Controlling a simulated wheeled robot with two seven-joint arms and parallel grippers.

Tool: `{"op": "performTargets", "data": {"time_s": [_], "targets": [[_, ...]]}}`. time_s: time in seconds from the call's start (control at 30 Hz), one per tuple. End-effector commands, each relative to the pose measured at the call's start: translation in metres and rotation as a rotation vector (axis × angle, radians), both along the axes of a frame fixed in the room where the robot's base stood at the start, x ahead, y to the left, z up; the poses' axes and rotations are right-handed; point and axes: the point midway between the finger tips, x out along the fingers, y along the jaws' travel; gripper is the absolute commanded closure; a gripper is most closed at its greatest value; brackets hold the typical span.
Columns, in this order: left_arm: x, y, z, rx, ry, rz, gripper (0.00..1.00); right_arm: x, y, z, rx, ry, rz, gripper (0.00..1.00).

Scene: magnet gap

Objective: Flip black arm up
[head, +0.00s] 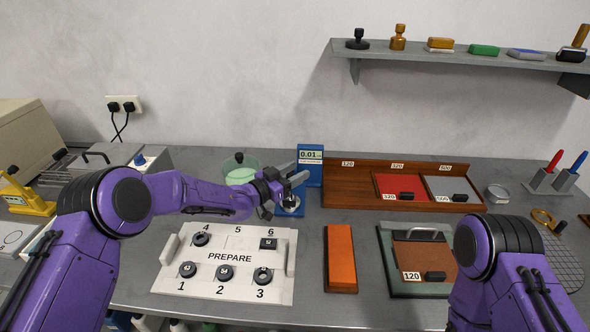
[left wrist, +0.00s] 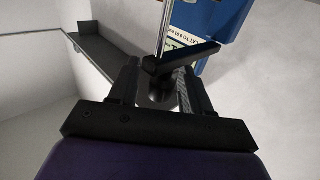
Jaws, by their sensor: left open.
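A blue gauge stand (head: 310,168) with a display reading 0.01 stands at the back middle of the bench. In the left wrist view, its blue body (left wrist: 215,25) is at the top. A black arm (left wrist: 187,57) slants across in front of a metal rod there, at the fingertips. My right gripper is out of view.
A white PREPARE board (head: 229,284) with several numbered dark parts lies in front. An orange block (head: 340,258) and a wooden rack (head: 345,186) are to the right.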

Motion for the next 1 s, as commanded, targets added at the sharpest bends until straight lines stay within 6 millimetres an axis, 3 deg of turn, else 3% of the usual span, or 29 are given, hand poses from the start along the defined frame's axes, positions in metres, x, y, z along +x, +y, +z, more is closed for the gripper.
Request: {"op": "performTargets", "data": {"time_s": [0.27, 0.4, 0.43, 0.73, 1.0], "targets": [[0.002, -0.002, 0.000, -0.001, -0.001, 0.000, 0.52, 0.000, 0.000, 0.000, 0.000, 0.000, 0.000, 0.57], [0.002, -0.002, 0.000, -0.001, -0.001, 0.001, 0.94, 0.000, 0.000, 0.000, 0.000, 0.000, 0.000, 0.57], [0.002, -0.002, 0.000, 0.000, 0.000, 0.001, 1.00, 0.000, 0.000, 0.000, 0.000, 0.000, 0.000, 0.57], [0.003, -0.002, 0.003, 0.001, 0.021, 0.000, 1.00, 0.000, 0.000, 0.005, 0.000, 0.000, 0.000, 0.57], [0.008, -0.002, 0.015, 0.004, 0.157, 0.000, 1.00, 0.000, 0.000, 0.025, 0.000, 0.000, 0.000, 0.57]]}}
